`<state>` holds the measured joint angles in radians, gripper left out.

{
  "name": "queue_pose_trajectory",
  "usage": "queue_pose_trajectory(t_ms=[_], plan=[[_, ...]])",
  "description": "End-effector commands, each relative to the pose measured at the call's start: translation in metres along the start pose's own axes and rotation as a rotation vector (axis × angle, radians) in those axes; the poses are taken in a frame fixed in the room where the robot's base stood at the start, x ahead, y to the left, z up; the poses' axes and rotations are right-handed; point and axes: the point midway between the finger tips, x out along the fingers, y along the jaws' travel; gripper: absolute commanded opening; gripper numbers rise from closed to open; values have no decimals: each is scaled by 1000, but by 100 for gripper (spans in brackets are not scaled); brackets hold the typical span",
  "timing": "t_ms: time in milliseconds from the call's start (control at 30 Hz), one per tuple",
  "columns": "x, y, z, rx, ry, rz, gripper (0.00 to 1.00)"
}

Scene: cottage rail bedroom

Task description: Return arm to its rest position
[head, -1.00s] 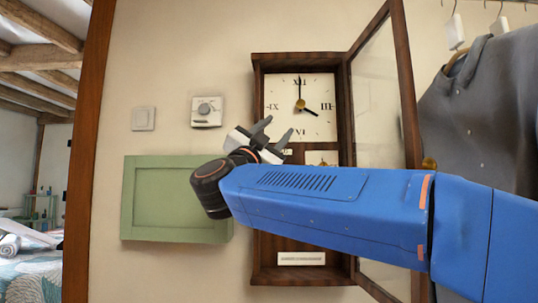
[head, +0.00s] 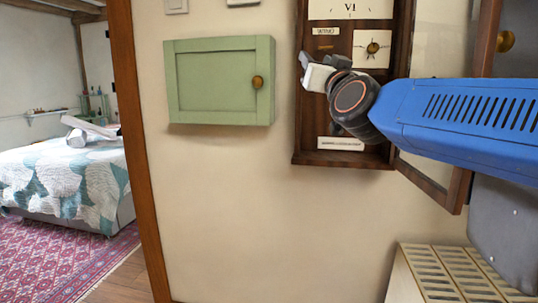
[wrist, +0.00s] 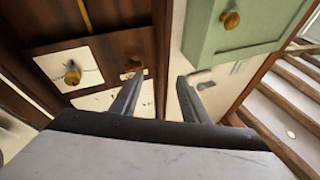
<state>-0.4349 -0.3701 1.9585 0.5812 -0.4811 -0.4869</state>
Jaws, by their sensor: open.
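My blue arm reaches in from the right in the head view and ends at my gripper (head: 304,66), which is in front of the left side of the dark wooden wall clock (head: 300,130). In the wrist view the two fingers of my gripper (wrist: 158,98) stand apart with nothing between them. The clock's brass knob (head: 372,48) and white dial plate show, and the upper dial is cut off. The clock's glazed door (head: 450,190) stands open to the right, partly hidden behind my arm.
A green wall cabinet (head: 215,80) with a brass knob hangs left of the clock, its door shut. A slatted cream unit (head: 455,275) stands low at right beside grey clothing (head: 505,225). A wooden post (head: 142,150) and a bed (head: 70,175) are at left. Wall below the cabinet is bare.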

Motion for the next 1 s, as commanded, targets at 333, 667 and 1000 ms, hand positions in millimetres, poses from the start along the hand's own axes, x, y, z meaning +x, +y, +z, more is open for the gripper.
queue_pose_trajectory(t_ms=[333, 667, 1000], plan=[[-98, 40, 124, -60, -433, -81, 42], [-218, 88, 225, -80, -823, -38, 42], [-360, 138, 299, -75, -1201, 93, 42]])
